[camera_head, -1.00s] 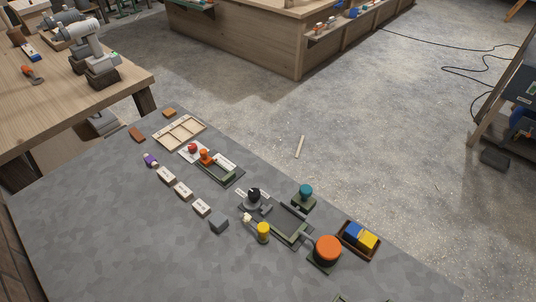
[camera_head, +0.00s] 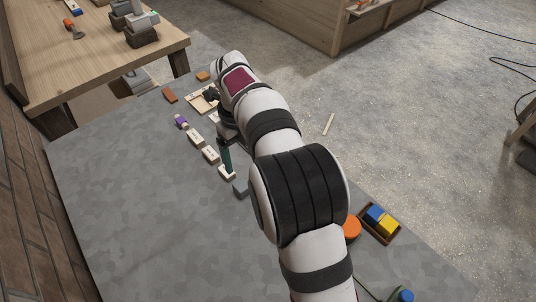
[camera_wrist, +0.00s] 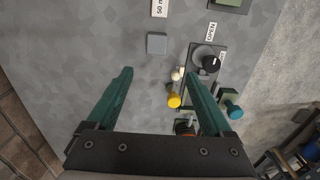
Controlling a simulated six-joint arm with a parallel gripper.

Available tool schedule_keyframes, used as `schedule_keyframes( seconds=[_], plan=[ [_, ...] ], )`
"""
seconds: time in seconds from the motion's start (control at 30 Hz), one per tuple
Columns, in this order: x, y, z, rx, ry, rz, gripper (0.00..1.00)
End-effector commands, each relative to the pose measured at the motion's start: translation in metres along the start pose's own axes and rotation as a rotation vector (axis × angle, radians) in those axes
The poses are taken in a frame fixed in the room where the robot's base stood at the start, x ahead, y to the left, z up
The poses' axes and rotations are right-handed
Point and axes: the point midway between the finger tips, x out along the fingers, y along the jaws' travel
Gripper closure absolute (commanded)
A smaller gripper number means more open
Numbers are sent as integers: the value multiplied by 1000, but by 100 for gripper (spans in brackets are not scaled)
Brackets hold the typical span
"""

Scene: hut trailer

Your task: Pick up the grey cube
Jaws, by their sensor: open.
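The grey cube (camera_wrist: 157,43) sits on the grey table, ahead of my fingers in the wrist view and roughly between their lines. In the head view the cube (camera_head: 240,188) is partly hidden by my arm. My gripper (camera_wrist: 160,72) has two green fingers spread wide, with nothing held between them.
A yellow knob (camera_wrist: 174,100) and a small cream ball (camera_wrist: 177,75) stand close by the cube. A black knob (camera_wrist: 210,64) and a teal knob (camera_wrist: 234,110) are to the right. White labelled blocks (camera_head: 211,155) line up beyond the cube. The table's left side is clear.

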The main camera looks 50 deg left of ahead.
Motion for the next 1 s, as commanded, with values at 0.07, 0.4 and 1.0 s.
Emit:
schedule_keyframes(
  seconds=[0.07, 0.4, 1.0],
  plan=[
    [24, 0, -2, 0, 6, 3, 15],
    [92, 1, -1, 0, 2, 2, 15],
    [141, 8, 2, -1, -3, 2, 33]
  ],
)
